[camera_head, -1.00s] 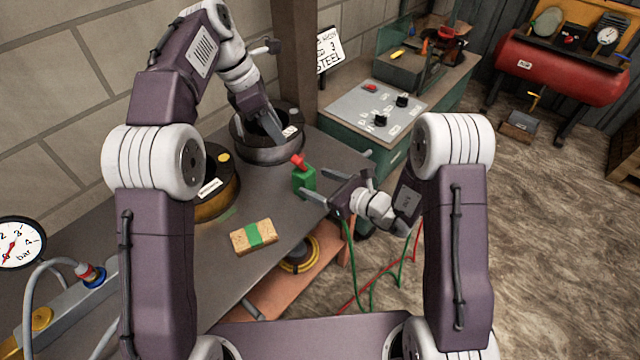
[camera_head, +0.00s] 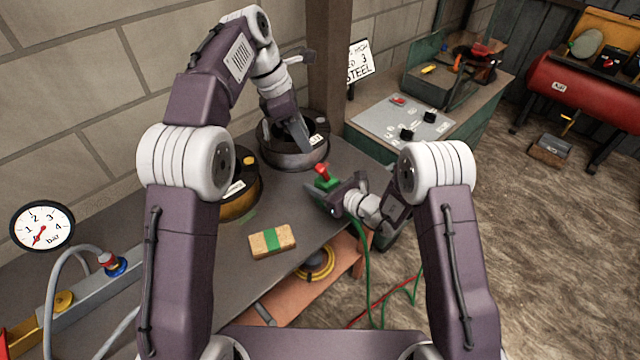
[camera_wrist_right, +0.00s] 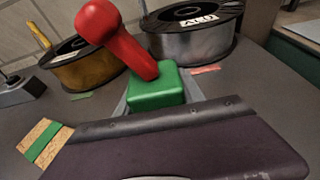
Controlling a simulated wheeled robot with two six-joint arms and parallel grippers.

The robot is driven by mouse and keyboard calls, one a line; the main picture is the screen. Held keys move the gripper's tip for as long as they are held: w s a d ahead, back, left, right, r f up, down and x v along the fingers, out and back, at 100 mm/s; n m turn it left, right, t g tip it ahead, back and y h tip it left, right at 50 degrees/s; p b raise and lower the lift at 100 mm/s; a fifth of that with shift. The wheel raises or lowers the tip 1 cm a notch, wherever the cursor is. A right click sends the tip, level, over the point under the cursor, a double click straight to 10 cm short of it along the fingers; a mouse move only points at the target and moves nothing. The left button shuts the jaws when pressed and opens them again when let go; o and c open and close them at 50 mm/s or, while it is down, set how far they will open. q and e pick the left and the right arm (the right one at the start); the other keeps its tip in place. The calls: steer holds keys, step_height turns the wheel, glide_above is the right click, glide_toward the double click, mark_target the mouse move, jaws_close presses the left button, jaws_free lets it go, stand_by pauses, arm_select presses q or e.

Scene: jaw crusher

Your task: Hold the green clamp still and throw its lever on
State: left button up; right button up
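The green clamp (camera_head: 327,184) stands at the right edge of the dark bench, its red lever (camera_head: 322,170) sticking up and leaning left. In the right wrist view the green block (camera_wrist_right: 155,88) and leaning red lever (camera_wrist_right: 112,35) are close ahead. My right gripper (camera_head: 326,190) has its grey fingers on both sides of the green block, close against it; the gripper body hides the block's lower part.
The grey spool (camera_head: 280,158) and a yellow-brown spool (camera_head: 240,205) stand behind and left of the clamp. A wooden block with a green band (camera_head: 272,241) lies nearer. A control panel (camera_head: 385,118) is to the right.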

jaws_close()
arm_select(q)
steer(key=shift+w, duration=0.25)
steer(key=c, duration=0.6)
steer(key=w+d+f, duration=0.1)
steer(key=d+f+t+h, duration=0.1)
steer(key=shift+w+f, duration=0.3)
steer(key=shift+w, duration=0.05)
jaws_close()
steer(key=s+a+n+t, duration=0.3)
steer(key=s+a+n, duration=0.4)
steer(key=s, duration=0.4)
steer(key=shift+s+a+f+t, duration=0.15)
steer(key=shift+a+f+t, duration=0.3)
steer(key=shift+a, duration=0.1)
